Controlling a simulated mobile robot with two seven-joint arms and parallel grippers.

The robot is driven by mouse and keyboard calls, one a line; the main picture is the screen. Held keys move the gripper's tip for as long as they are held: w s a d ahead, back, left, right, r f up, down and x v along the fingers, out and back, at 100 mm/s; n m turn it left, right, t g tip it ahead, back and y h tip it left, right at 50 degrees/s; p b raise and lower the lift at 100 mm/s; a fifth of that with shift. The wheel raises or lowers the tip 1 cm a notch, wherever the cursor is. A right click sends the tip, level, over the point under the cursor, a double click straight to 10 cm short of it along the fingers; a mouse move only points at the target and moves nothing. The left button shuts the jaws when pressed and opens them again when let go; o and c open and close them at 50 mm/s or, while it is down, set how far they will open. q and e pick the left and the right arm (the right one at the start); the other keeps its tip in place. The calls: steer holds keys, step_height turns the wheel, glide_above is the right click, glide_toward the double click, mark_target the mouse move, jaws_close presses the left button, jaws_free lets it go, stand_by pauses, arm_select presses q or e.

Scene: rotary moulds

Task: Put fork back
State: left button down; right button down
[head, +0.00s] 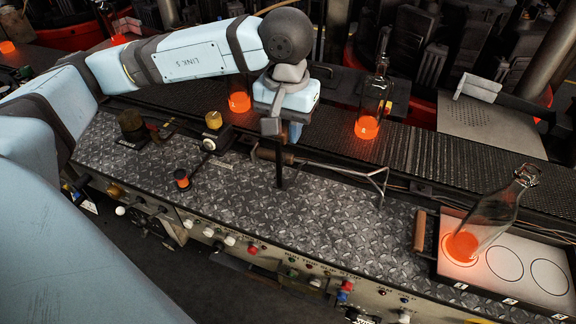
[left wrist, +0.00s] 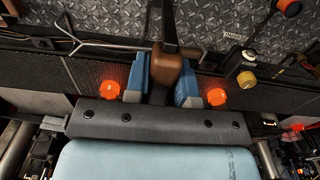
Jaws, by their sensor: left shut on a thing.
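The fork (head: 340,168) has a brown wooden handle and a long metal wire end that spreads at the right. My left gripper (head: 289,132) points down over the panel and is shut on the fork's handle. In the left wrist view the brown handle (left wrist: 173,72) sits between the blue fingers (left wrist: 161,88), with the wire end (left wrist: 85,44) out to the left. A dark upright post (head: 279,168) stands at the handle. I cannot tell whether the fork rests on it. My right gripper is not in view.
A conveyor (head: 432,152) runs behind the panel with glowing bottles, one of them clear (head: 371,100). Knobs (head: 182,179) and a yellow-topped lever (head: 213,120) rise left of the gripper. The diamond-plate top (head: 330,215) has free room.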

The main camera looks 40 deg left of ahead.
arm_select(q)
step_height(320, 180, down, 10)
steer(key=shift+f, duration=0.25)
steer(key=c, duration=1)
jaws_free()
steer(key=shift+w+r, duration=0.1)
steer(key=shift+o, duration=0.2)
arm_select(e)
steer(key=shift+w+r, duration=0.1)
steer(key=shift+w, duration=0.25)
arm_select(q)
steer(key=shift+r, duration=0.1)
step_height(320, 180, up, 12)
steer(key=shift+r, duration=0.1)
